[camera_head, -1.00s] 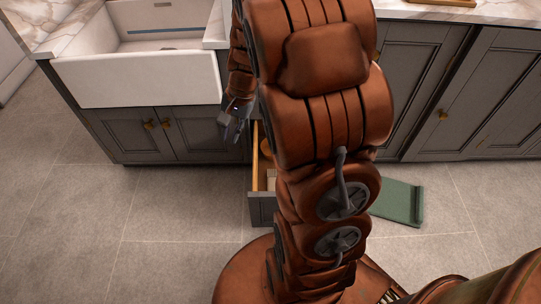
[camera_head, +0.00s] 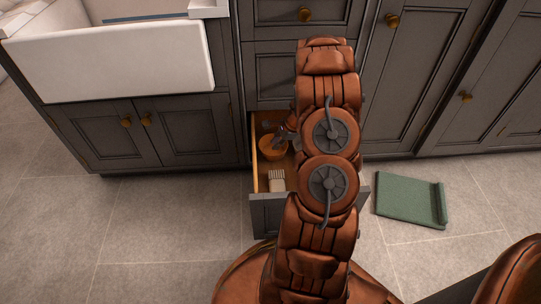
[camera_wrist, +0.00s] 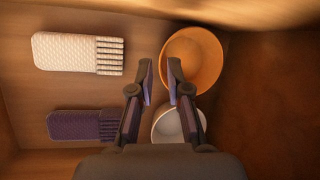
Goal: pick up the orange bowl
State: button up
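The orange bowl (camera_head: 271,149) sits in the open drawer (camera_head: 265,212), toward its back. In the wrist view the orange bowl (camera_wrist: 205,62) is at the upper middle, seen from above and empty. My gripper (camera_wrist: 160,64) is open, with a gap between its fingertips. The bowl's left rim shows in that gap, and the right fingertip overlaps the bowl's inside in the picture. I cannot tell whether the fingers reach down to the rim. In the head view my gripper (camera_head: 287,138) is beside the bowl, partly hidden by my arm.
A white bowl (camera_wrist: 181,124) is close to the orange one, partly behind the right finger. A white brush (camera_wrist: 65,52) and a purple brush (camera_wrist: 75,125) lie at the left of the wrist view. A green dustpan (camera_head: 408,200) lies on the floor right of the drawer.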

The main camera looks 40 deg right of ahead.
jog(key=m+b, duration=0.2)
send_near(275, 158)
jog(key=x, duration=0.2)
jog(key=shift+a+f, duration=0.15)
jog(key=shift+f, duration=0.2)
jog(key=shift+b+x, duration=0.5)
jog(key=shift+x, duration=1.1)
jog(key=b+x, duration=0.1)
jog(key=x, duration=0.3)
jog(key=shift+w, duration=0.2)
grip_shut()
